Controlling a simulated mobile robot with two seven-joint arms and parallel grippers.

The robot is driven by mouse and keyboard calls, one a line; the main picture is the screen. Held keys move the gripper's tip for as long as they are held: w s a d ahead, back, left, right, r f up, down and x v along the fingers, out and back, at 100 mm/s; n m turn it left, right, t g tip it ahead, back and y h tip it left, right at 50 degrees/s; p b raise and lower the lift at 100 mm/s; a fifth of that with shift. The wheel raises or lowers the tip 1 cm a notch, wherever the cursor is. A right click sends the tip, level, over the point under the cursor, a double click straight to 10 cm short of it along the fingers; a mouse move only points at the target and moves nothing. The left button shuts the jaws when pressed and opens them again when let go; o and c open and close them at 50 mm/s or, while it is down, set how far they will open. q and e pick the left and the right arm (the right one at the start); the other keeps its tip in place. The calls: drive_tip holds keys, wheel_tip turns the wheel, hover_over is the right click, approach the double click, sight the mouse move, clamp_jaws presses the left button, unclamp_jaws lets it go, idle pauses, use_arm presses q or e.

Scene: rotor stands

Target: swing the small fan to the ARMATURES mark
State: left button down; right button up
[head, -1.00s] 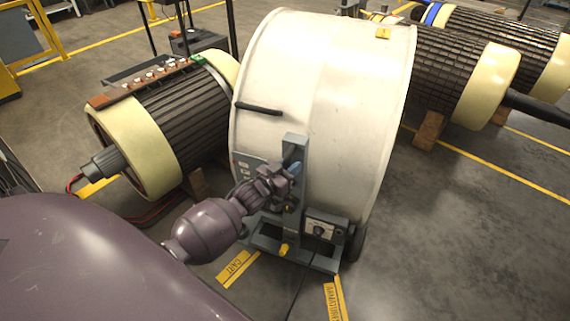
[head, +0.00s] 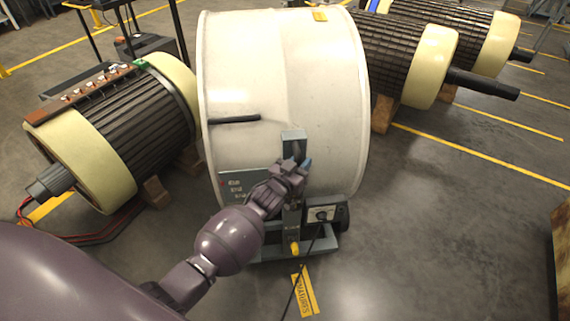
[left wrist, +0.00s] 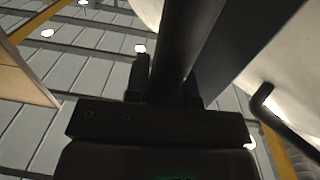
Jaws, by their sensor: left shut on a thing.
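The fan (head: 285,80) is a large white drum on a grey wheeled stand (head: 325,240), with a dark side handle and a grey upright bar (head: 293,145) at its front. My left gripper (head: 290,172) is shut on this bar. In the left wrist view the fingers (left wrist: 167,80) sit on either side of a dark bar. A yellow tab (head: 294,249) at the stand's foot points to the floor. The yellow ARMATURES mark (head: 304,293) lies just in front of it, slightly right. My right gripper is not in view.
A wound rotor (head: 130,125) on wooden blocks stands close on the fan's left, with red cables on the floor. More rotors (head: 405,60) stand behind right. A black cable runs forward from the stand. Floor (head: 440,210) on the right is clear up to a brown box (head: 560,250).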

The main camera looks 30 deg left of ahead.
use_arm(q)
drive_tip(key=w+d, duration=0.3)
drive_tip(key=d, duration=0.1)
drive_tip(key=shift+w+r+b, duration=0.15)
drive_tip(key=shift+w+b, duration=0.25)
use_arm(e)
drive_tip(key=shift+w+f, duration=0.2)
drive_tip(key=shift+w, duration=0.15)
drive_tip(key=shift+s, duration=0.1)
use_arm(q)
drive_tip(key=c, duration=1)
unclamp_jaws()
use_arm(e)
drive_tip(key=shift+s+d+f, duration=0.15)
